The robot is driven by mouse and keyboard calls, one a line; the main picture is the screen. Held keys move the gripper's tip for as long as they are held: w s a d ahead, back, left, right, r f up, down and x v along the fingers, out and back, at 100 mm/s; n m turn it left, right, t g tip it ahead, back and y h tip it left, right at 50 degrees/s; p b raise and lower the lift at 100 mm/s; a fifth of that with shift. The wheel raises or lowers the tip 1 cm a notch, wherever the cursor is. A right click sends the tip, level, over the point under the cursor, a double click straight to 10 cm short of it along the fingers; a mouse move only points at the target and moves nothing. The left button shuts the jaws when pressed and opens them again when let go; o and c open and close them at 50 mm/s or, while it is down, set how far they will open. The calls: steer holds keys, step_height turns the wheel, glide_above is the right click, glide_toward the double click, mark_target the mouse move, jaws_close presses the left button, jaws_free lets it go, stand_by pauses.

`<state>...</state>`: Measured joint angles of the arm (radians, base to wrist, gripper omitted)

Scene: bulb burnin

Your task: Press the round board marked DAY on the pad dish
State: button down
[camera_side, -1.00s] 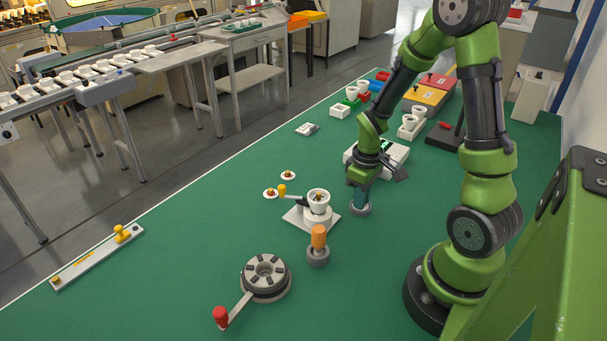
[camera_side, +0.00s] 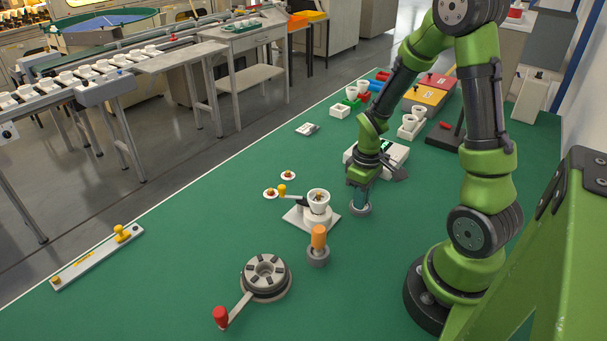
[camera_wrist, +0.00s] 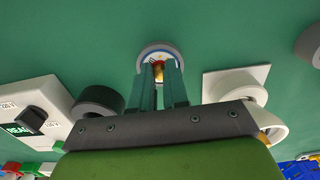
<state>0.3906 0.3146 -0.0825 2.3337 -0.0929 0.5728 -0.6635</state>
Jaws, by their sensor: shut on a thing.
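My gripper (camera_side: 360,200) points down over the grey pad dish (camera_side: 367,212). In the wrist view my gripper (camera_wrist: 159,82) is shut on a small gold and red part at the middle of a round board (camera_wrist: 150,56). The board has a pale face with a blue edge. It appears within the rim of the pad dish (camera_wrist: 142,50); whether it touches the pad is hidden. The fingers cover part of the board, and its marking cannot be read. Two other round boards, one (camera_side: 271,193) and another (camera_side: 288,175), lie on the green table.
A white cup on a stand (camera_side: 318,199) with a yellow-tipped lever is left of the dish. An orange-handled tool (camera_side: 318,240) and a cranked turntable (camera_side: 266,278) stand nearer. A white box (camera_side: 393,152) is behind my gripper. The table's left side is mostly clear.

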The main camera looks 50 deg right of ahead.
steer(key=shift+r, duration=2.5)
